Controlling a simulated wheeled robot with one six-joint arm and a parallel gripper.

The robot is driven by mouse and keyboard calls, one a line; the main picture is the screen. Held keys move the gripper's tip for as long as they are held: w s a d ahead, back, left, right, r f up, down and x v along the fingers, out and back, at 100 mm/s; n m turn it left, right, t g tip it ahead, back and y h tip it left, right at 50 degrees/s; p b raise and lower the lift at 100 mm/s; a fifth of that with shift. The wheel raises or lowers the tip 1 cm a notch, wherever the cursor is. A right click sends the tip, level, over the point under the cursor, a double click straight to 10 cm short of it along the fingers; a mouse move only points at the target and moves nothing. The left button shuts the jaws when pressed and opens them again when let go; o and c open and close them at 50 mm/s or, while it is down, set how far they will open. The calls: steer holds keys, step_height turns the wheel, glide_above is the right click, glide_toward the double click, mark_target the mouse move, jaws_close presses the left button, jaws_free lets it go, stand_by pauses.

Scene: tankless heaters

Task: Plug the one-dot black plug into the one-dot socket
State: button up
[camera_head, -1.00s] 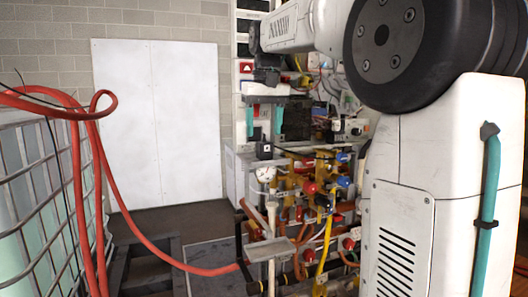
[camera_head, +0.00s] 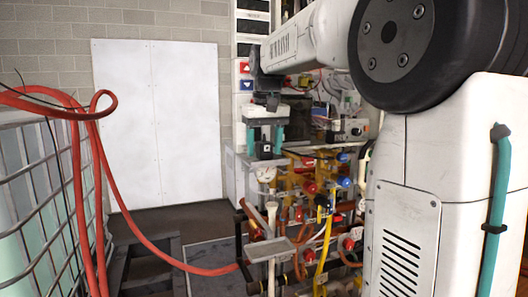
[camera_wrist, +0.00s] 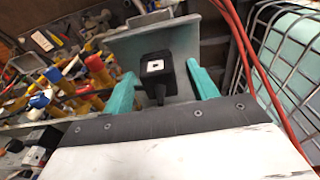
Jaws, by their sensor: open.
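The black plug (camera_head: 264,151) stands at the corner of the grey bench in the head view. In the wrist view the black plug (camera_wrist: 157,68) shows a white square label with one small dark dot, and a short dark stem at its near end. My gripper (camera_head: 265,148) is open, its teal fingers on either side of the plug. In the wrist view my gripper (camera_wrist: 163,80) has visible gaps between the plug and both fingers. I cannot make out the one-dot socket in either view.
Pipes with red and blue valve handles (camera_head: 310,187) crowd the bench front. A red hose (camera_head: 150,245) hangs by a wire cage (camera_head: 40,190) on the left. The white wall panel (camera_head: 158,120) is clear.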

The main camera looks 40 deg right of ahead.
mark_target(266, 142)
steer(key=c, duration=1)
steer(key=shift+r, duration=0.15)
steer(key=shift+r, duration=0.55)
steer(key=shift+s+a+r, duration=0.1)
steer(key=shift+s+r, duration=0.2)
steer(key=shift+r, duration=0.3)
steer(key=shift+s+r, duration=0.25)
steer(key=shift+r, duration=0.3)
steer(key=s+a, duration=0.1)
steer(key=s, duration=0.4)
steer(key=s+r, duration=0.1)
steer(key=s, duration=0.3)
steer(key=s+a, duration=0.1)
steer(key=s, duration=0.4)
steer(key=shift+s+a+r, duration=0.15)
steer(key=shift+s+a, duration=0.15)
steer(key=shift+a, duration=0.05)
